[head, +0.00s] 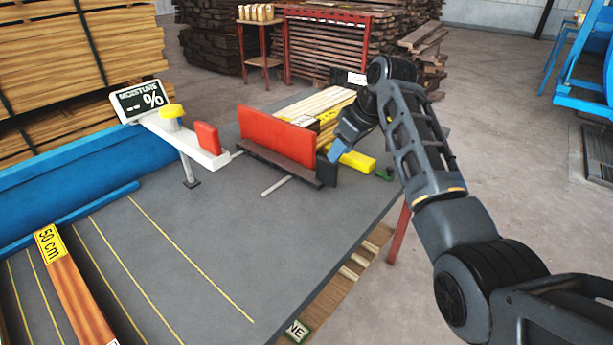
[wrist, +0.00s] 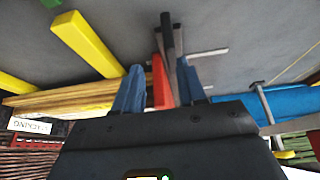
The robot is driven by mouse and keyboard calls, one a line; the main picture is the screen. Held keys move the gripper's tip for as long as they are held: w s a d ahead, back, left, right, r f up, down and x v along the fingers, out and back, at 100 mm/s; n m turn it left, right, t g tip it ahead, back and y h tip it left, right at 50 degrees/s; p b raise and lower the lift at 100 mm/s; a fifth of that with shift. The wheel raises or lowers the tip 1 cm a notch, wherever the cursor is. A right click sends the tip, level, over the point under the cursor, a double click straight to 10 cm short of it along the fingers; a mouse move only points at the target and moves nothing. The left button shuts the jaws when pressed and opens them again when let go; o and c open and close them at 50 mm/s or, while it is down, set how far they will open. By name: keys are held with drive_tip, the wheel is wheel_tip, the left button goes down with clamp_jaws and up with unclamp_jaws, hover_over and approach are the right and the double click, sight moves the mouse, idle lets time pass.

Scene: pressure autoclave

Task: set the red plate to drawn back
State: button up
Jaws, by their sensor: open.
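The red plate (head: 277,136) stands upright on a dark base strip on the grey table, and a thin rod runs out from under the strip. My gripper (head: 337,150) is at the right end of the plate, above the table, with its blue fingers pointing down and left. In the wrist view my gripper (wrist: 160,72) is open. Part of the plate is hidden behind the gripper body there.
A white arm (head: 190,146) with a smaller red block (head: 207,137) and a moisture display (head: 138,101) stands left of the plate. Yellow bars (head: 352,160) and stacked boards (head: 320,104) lie behind and right.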

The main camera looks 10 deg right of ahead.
sight(328, 161)
drive_tip(key=shift+a+r+g, duration=0.2)
drive_tip(key=shift+a+g, duration=0.2)
drive_tip(key=shift+a, duration=0.2)
drive_tip(key=shift+a+f, duration=0.25)
drive_tip(key=shift+x, duration=3.6)
drive_tip(key=shift+c, duration=0.4)
drive_tip(key=shift+d, duration=0.1)
clamp_jaws()
